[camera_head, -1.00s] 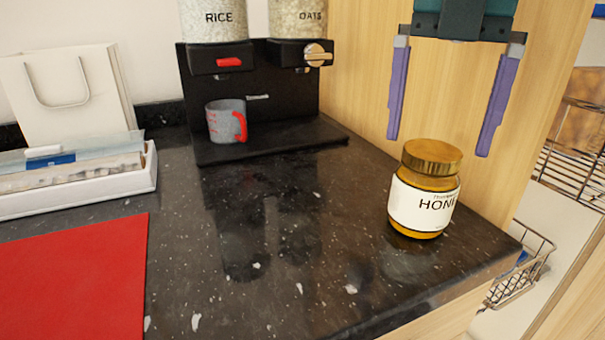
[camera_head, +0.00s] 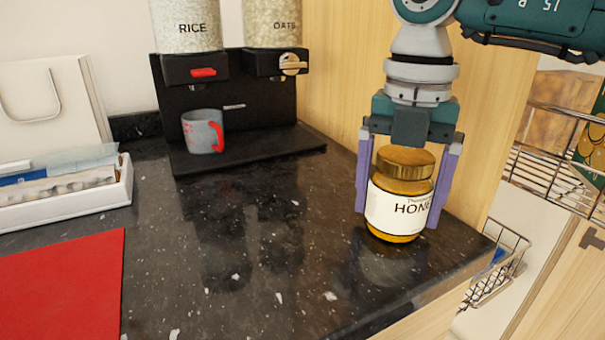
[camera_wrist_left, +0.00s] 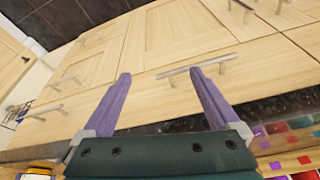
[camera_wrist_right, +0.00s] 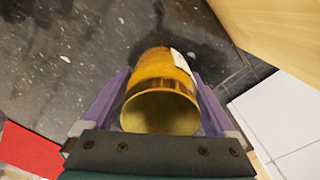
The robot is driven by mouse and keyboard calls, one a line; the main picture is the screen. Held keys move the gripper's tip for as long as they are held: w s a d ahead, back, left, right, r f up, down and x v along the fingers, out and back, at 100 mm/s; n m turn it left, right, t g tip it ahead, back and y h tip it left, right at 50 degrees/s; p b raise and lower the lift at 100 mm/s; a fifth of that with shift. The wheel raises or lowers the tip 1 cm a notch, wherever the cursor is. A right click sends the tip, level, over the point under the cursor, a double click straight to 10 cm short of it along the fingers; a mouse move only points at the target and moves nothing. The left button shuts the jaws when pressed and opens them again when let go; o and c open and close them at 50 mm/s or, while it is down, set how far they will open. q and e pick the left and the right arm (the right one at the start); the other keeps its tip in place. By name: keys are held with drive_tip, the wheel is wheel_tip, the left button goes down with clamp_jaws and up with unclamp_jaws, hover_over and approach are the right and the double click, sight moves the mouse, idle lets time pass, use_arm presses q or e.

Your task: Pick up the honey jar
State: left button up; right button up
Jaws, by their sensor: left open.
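The honey jar (camera_head: 398,208), with a gold lid and a white label, stands upright on the black granite counter near its right edge. My right gripper (camera_head: 402,192) comes down over it from above, one purple finger on each side of the jar. The fingers look spread at full width; whether they touch the glass is hard to tell. In the right wrist view, the jar's lid (camera_wrist_right: 160,112) lies between the fingers. My left gripper (camera_wrist_left: 160,75) is open and empty in its wrist view, in front of wooden cabinet fronts, and out of the head view.
A dispenser stand (camera_head: 240,160) with rice and oats containers and a grey cup (camera_head: 203,131) stands at the back. A wooden panel (camera_head: 335,70) is close behind the jar. A white tray (camera_head: 65,201) and red mat (camera_head: 60,285) lie left. The middle counter is clear.

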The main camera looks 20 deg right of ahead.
clamp_jaws()
drive_tip(key=shift+r, duration=0.1)
idle(0.4)
drive_tip(key=shift+r, duration=0.1)
